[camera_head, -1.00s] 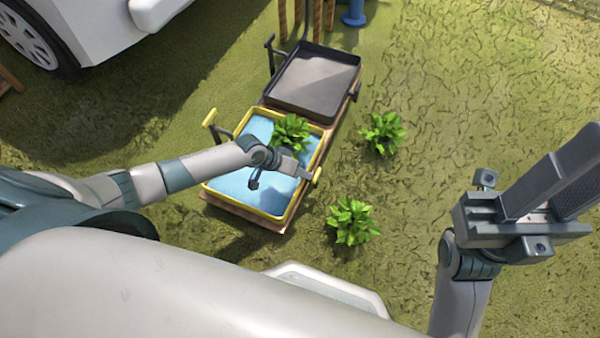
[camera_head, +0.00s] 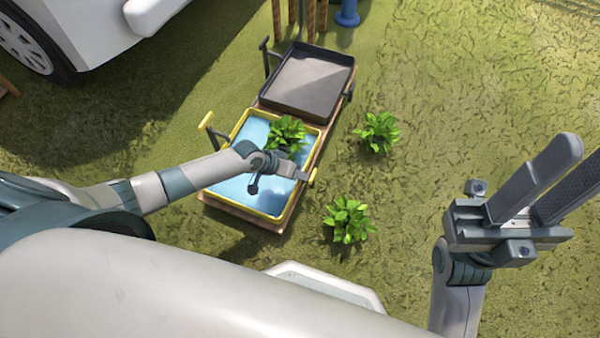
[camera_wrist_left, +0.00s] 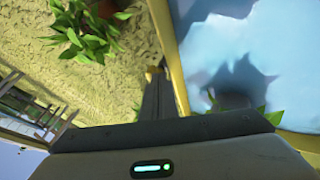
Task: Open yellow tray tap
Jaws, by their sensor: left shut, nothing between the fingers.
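The yellow tray (camera_head: 233,128) holds blue water and stands on a wooden base. A yellow-ended tap handle (camera_head: 313,177) is at its right side, and another yellow-ended handle (camera_head: 205,119) is at its upper left. My left arm reaches across the tray. My left gripper (camera_head: 304,176) is shut and empty, with its tips close to the right-side handle; contact cannot be told. In the left wrist view the shut fingers (camera_wrist_left: 155,80) lie beside the tray's yellow rim (camera_wrist_left: 178,85), with a small yellowish piece at the tips. My right gripper (camera_head: 560,185) is open and empty at the right.
A leafy plant (camera_head: 285,134) is in the yellow tray. Two more plants, one upper (camera_head: 377,132) and one lower (camera_head: 348,220), stand on the grass to the right. A dark tray (camera_head: 310,80) adjoins behind. A white vehicle (camera_head: 95,30) is at upper left. Grass at right is open.

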